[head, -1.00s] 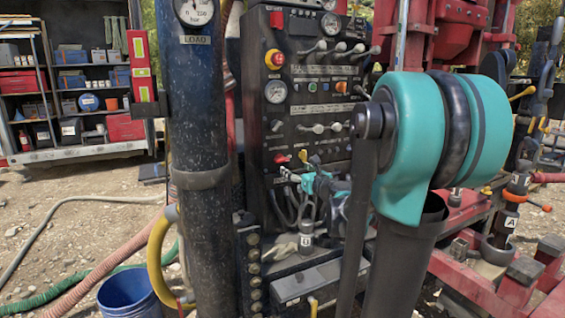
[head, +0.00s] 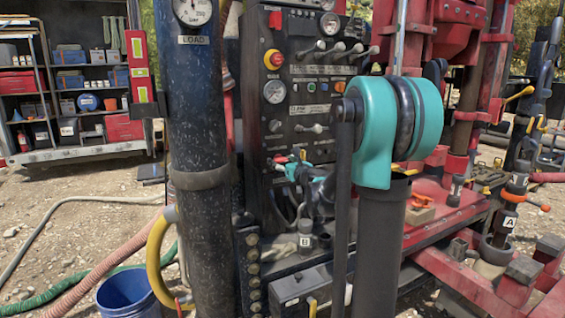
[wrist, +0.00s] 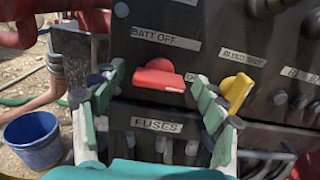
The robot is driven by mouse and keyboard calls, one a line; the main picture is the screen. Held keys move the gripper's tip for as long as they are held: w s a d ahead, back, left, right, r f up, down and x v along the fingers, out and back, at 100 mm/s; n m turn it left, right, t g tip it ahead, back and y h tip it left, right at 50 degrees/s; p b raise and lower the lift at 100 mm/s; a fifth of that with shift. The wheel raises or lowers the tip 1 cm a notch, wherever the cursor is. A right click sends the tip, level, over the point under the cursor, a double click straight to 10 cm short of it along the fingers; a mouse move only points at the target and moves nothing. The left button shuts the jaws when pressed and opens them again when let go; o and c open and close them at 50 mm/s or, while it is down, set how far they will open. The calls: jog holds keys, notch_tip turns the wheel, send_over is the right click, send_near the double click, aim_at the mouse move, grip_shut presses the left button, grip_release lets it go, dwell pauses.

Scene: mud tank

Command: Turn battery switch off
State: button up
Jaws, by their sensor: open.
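The red battery switch (wrist: 158,80) sits on the dark panel under a "BATT OFF" label (wrist: 166,40) in the wrist view. My gripper (wrist: 160,92) is open, with one teal finger left of the red switch and the other right of it. A small gap shows on either side, and I cannot tell how deep the fingers reach. In the head view my gripper (head: 298,166) is at the lower panel, beside the small red switch (head: 280,159), partly hidden by my arm.
A yellow lever (wrist: 237,91) stands close to my right finger, by a "BLEED" label. A "FUSES" label (wrist: 157,126) is below. A blue bucket (head: 127,294) and hoses lie on the ground at left. A thick dark column (head: 198,230) stands left of the panel.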

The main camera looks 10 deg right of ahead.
jog(key=c, duration=1.1)
jog(key=shift+c, duration=0.2)
jog(key=shift+n, duration=0.3)
jog(key=n, duration=0.3)
jog(key=shift+a+n, duration=0.1)
jog(key=shift+n, duration=0.2)
jog(key=n, duration=0.4)
jog(key=shift+n, duration=0.3)
jog(key=n, duration=0.4)
jog(key=shift+s+a+f+n, duration=0.1)
jog(key=shift+f+n, duration=0.05)
jog(key=shift+n, duration=0.15)
jog(key=shift+f+n, duration=0.1)
jog(key=shift+n, duration=2.1)
